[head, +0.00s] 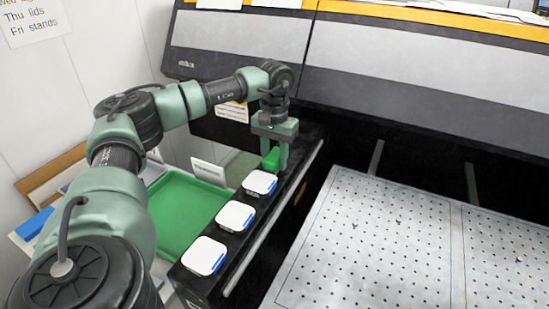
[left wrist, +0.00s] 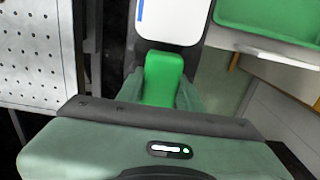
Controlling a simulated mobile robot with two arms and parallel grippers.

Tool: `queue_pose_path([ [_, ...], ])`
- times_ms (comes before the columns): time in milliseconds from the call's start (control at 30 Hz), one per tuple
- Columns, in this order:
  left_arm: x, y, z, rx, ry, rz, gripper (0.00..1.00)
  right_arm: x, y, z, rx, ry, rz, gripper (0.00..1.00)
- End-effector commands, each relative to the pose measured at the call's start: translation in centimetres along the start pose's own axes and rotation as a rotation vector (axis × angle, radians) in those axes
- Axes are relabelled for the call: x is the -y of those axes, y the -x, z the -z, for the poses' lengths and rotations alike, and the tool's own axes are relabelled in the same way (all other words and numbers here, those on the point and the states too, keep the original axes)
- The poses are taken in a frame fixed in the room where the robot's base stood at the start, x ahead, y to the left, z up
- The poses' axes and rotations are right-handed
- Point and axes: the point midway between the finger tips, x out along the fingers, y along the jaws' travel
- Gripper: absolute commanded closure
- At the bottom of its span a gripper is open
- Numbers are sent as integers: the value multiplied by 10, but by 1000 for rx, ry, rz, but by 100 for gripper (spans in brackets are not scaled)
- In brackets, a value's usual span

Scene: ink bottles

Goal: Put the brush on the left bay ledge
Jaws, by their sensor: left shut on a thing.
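My left gripper (head: 275,163) is shut on a green block-shaped thing (head: 271,159), which I take to be the brush. It is at the far end of the black left bay ledge (head: 290,197), just beyond the farthest white case. In the left wrist view the green thing (left wrist: 163,76) sits between the fingers of the gripper (left wrist: 160,95), close to a white case. Its underside is hidden, so I cannot tell whether it touches the ledge. My right gripper is not in view.
Three white cases with blue edges, the nearest (head: 204,256), the middle (head: 235,217) and the farthest (head: 260,183), stand in a row on the ledge. A green tray (head: 180,190) lies left of it. A perforated white bed (head: 400,250) lies right. The big machine (head: 400,70) stands behind.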

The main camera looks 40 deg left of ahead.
Motion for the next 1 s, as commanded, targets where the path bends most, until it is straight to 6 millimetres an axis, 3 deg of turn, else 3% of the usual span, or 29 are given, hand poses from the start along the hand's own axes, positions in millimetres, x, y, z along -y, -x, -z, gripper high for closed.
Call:
queue_pose_path([
  [233,0,-3,0,1,0,0,100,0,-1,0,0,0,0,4],
  [267,0,-3,0,1,0,0,59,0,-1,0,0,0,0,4],
  [333,0,-2,0,0,0,0,42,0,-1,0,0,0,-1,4],
  [733,0,4,1,-2,0,0,42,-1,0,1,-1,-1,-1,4],
  [867,0,23,1,-3,0,-1,42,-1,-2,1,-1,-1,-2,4],
  [1000,-1,53,1,-4,0,-2,42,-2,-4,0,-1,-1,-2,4],
])
